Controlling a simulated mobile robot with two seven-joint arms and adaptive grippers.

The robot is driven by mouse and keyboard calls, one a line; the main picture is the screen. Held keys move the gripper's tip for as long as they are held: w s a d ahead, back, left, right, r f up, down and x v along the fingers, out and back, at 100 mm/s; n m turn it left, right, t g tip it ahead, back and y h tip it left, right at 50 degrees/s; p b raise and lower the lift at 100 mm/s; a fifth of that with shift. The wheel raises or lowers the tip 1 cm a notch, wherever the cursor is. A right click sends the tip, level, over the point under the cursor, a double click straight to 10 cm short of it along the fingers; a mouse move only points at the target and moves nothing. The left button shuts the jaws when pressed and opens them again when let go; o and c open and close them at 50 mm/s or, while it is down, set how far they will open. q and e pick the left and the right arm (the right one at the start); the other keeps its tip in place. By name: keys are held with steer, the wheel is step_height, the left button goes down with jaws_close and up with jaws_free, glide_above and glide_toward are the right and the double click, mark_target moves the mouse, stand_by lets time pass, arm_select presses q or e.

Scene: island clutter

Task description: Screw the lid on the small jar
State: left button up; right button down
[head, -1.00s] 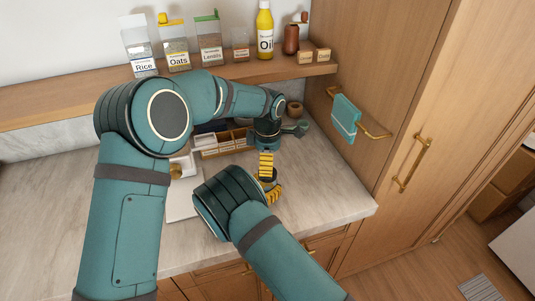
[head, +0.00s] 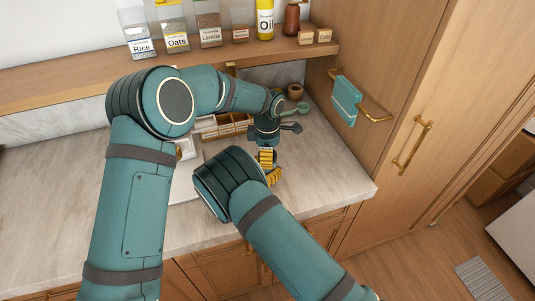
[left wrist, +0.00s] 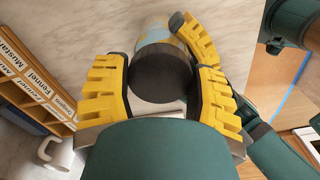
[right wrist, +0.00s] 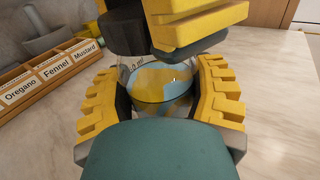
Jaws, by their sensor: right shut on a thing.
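The small jar (right wrist: 158,88) is clear glass with a blue and yellow label; it also shows in the left wrist view (left wrist: 163,42). My right gripper (right wrist: 162,72) is shut on its body, a finger on each side. The dark round lid (left wrist: 160,78) sits at the jar's top; its edge shows in the right wrist view (right wrist: 121,36). My left gripper (left wrist: 158,70) is above, its fingers apart on either side of the lid, very close to its rim. I cannot tell whether the pads touch it, or how far the lid is threaded. In the head view the jar is hidden by my arms.
A wooden spice rack (right wrist: 50,78) stands close beside the jar, with a white mug (left wrist: 57,153) near it. A shelf (head: 70,87) with labelled food containers runs along the back. A cabinet with a towel rail (head: 372,114) bounds the right. The counter's front right (head: 335,178) is clear.

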arm_select(q)
steer(key=m, duration=0.5)
steer(key=shift+c, duration=0.2)
steer(key=m, duration=1)
steer(key=shift+f+m, duration=0.1)
steer(key=shift+m, duration=0.2)
steer(key=m, duration=1)
steer(key=shift+s+m, duration=0.1)
steer(key=shift+m, duration=0.3)
steer(key=m, duration=1)
steer(key=shift+m, duration=0.4)
steer(key=m, duration=0.4)
steer(key=o, duration=1.3)
step_height(320, 180, up, 12)
